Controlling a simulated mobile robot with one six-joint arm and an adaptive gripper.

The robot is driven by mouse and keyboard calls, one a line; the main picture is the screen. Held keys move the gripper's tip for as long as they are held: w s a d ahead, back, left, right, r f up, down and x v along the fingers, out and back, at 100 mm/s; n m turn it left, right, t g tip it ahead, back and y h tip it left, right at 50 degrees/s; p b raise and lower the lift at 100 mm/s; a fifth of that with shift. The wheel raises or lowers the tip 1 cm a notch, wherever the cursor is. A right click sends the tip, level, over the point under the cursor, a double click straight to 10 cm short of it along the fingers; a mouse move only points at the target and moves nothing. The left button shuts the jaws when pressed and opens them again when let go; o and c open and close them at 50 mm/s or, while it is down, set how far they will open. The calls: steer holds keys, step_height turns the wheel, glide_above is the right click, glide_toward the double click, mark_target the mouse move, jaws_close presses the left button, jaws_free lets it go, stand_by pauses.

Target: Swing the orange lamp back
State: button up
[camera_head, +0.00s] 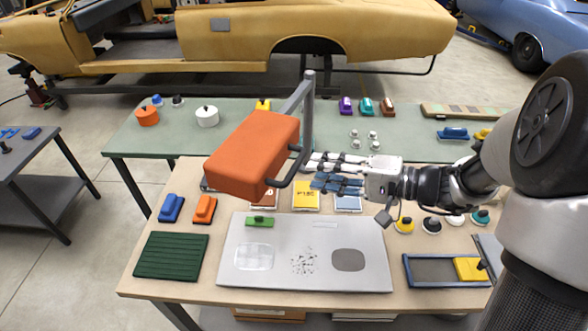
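The orange lamp (252,155) is a box-shaped head, tilted, above the middle of the bench in the head view. My gripper (310,173) comes in from the right, just beside the lower part of this bar. Its pale upper finger and blue lower finger are spread apart with nothing seen between them. The upper fingertip looks close to the bar; I cannot tell whether it touches.
Below lie a light grey panel (304,281), a green ribbed pad (171,256), blue (171,208) and orange (204,209) blocks and a tray (420,271). A green-topped table (180,135) with pots stands behind. A yellow car body (240,35) fills the back.

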mark_target(294, 166)
steer(key=x, duration=0.7)
steer(key=shift+c, duration=0.5)
jaws_close()
